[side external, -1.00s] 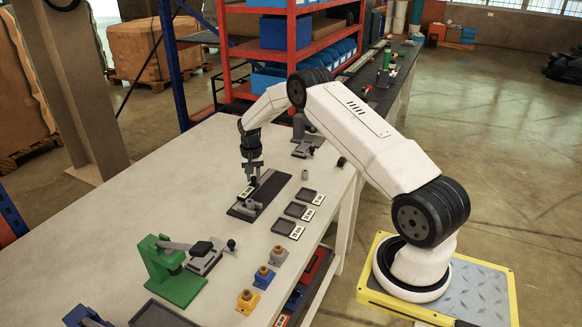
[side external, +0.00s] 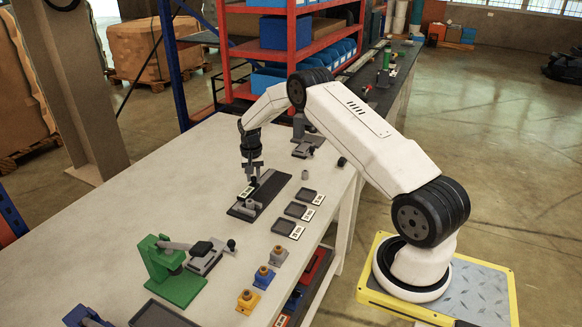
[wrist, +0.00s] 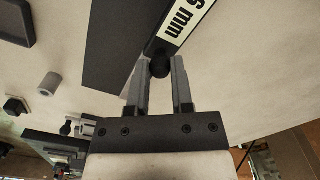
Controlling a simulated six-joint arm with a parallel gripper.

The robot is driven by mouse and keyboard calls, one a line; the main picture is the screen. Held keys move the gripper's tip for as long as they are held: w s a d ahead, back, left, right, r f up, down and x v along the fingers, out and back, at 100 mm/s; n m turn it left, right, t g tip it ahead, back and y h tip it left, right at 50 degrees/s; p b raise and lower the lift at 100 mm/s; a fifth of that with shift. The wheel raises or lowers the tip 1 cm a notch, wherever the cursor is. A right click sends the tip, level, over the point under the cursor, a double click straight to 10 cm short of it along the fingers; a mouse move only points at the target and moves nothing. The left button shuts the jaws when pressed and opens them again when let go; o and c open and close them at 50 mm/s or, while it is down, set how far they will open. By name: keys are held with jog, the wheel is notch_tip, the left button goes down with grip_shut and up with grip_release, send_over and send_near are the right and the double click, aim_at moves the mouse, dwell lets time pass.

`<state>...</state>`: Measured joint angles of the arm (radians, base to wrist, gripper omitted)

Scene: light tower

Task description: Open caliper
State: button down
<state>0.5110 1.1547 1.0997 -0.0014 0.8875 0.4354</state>
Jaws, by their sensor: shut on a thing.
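The caliper (side external: 266,194) is a dark flat bar with grey jaw parts, lying on the light bench; it also shows in the wrist view (wrist: 112,45). A white label (wrist: 184,22) on its sliding part reads "6 mm" as far as I can see. A black round knob (wrist: 158,68) sits at the near end of the labelled part. Part of the sliding piece is cut off by the frame.
Several dark trays with white labels (side external: 297,210) lie right of the caliper. A small grey cylinder (side external: 305,174) stands behind them. A green clamp fixture (side external: 170,275) and blue (side external: 264,276) and yellow (side external: 247,301) blocks stand nearer. The bench left of the caliper is clear.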

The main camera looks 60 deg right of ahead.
jog(key=shift+s+d, duration=0.1)
jog(key=shift+d, duration=1.3)
jog(key=shift+c, duration=2.4)
grip_release()
jog(key=shift+r, duration=0.1)
notch_tip(320, 180, up, 8)
jog(key=shift+f, duration=0.2)
